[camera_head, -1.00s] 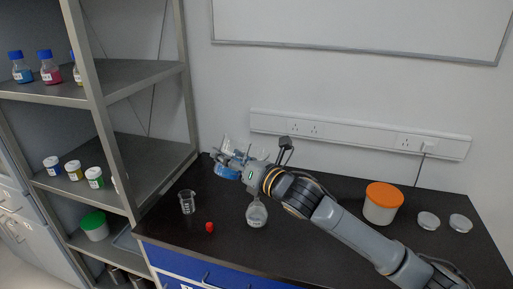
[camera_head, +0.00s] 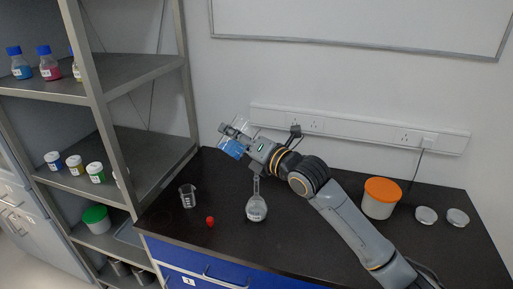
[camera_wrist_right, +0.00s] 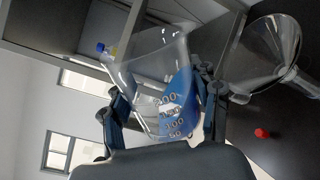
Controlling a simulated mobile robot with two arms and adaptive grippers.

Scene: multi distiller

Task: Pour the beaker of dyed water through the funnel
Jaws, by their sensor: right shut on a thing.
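My right gripper (camera_head: 238,141) is shut on a clear graduated beaker (camera_head: 232,149) of blue water, held above the bench. In the right wrist view the fingers (camera_wrist_right: 163,108) grip it from both sides, and the blue liquid (camera_wrist_right: 180,92) lies slanted along one side of the tilted beaker. A clear funnel (camera_wrist_right: 268,58) shows beside the beaker in the right wrist view, apart from the liquid; its cone is hard to make out in the head view. A long-necked flask (camera_head: 256,208) stands upright on the bench below my gripper. My left gripper is out of view.
A small empty beaker (camera_head: 188,197) and a red stopper (camera_head: 210,221) are on the bench left of the flask. A metal shelf (camera_head: 130,80) with bottles borders the left.

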